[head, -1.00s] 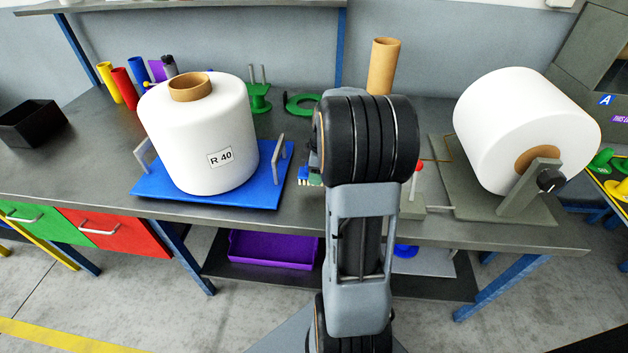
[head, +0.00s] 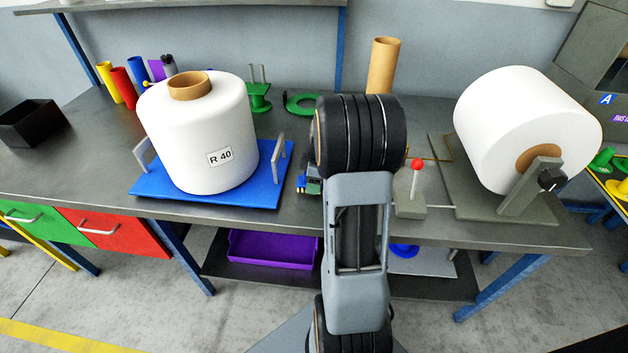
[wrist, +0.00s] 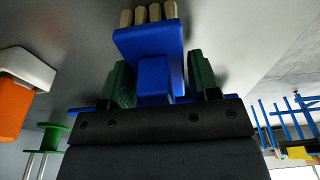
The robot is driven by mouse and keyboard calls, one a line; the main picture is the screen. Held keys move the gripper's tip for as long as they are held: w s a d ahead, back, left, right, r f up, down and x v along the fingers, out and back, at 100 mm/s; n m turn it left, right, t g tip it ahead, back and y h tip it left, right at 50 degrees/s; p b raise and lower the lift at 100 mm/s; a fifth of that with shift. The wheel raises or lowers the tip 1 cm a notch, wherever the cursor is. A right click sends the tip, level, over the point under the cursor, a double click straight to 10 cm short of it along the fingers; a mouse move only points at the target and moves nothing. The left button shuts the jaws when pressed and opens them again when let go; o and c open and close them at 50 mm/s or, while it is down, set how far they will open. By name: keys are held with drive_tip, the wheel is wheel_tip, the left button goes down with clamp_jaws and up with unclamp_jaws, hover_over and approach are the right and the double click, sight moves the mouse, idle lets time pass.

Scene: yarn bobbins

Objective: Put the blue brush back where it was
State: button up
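The blue brush (head: 301,182) is small at the left of my gripper in the head view, low over the front part of the table between the blue platform and the lever box. In the wrist view the brush (wrist: 148,46) has a blue block, a narrower blue grip and tan bristles. My gripper (wrist: 162,82) has green fingers on both sides of the brush and is shut on it. My arm hides much of the gripper (head: 313,186) in the head view. Whether the bristles touch the table cannot be told.
The blue platform (head: 268,190) bears a white bobbin (head: 200,135) marked R 40. A grey box (head: 409,207) with a red-knobbed lever stands to the right, beside a second white bobbin (head: 520,120) on a grey stand. A cardboard tube (head: 384,65) stands behind my arm.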

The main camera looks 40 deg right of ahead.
drive_tip(key=shift+o, duration=1.4)
drive_tip(key=shift+r, duration=0.1)
drive_tip(key=r, duration=0.7)
drive_tip(key=s+d+r+p, duration=0.1)
drive_tip(key=r, duration=0.3)
drive_tip(key=shift+s+d, duration=0.1)
drive_tip(key=shift+r, duration=0.3)
drive_tip(key=s+a+m+t, duration=0.1)
drive_tip(key=s+a+m, duration=0.3)
drive_tip(key=a, duration=0.7)
drive_tip(key=s+a+m+h, duration=0.1)
drive_tip(key=s+a+m, duration=0.4)
drive_tip(key=a, duration=0.6)
drive_tip(key=shift+s+f+t, duration=0.35)
drive_tip(key=shift+s+t, duration=0.05)
drive_tip(key=shift+s, duration=0.6)
